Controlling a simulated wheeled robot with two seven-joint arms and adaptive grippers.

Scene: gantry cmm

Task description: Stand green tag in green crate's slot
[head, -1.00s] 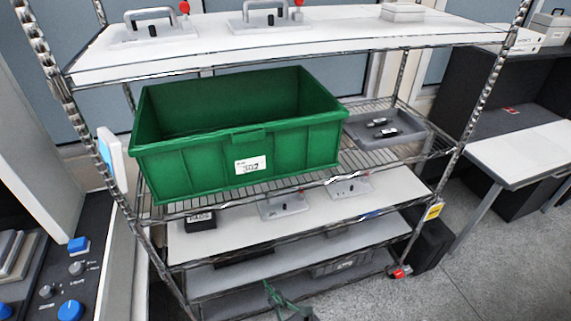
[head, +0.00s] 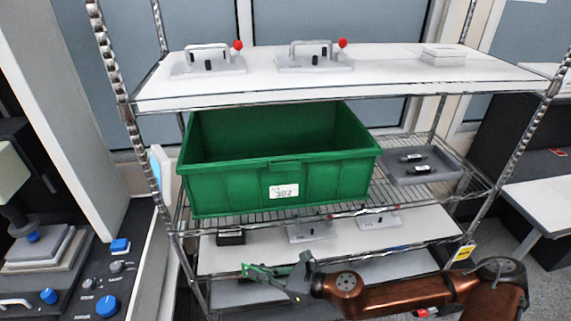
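The green crate (head: 230,188) stands on the wire middle shelf, open at the top, with a white number label (head: 284,191) on its front. A small raised piece (head: 284,164) shows at the middle of its front rim; I cannot tell whether this is the slot. My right gripper (head: 275,274) is in front of the rack, below and apart from the crate. It appears shut on the thin green tag (head: 255,269), which points left and is partly hidden by the fingers. My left gripper is not in view.
A grey tray (head: 425,178) with dark items sits right of the crate. The white top shelf (head: 390,72) above carries handled fixtures (head: 210,58). A rack post (head: 112,75) stands at left, beside a control panel (head: 100,285) with blue knobs. Lower shelves lie behind the gripper.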

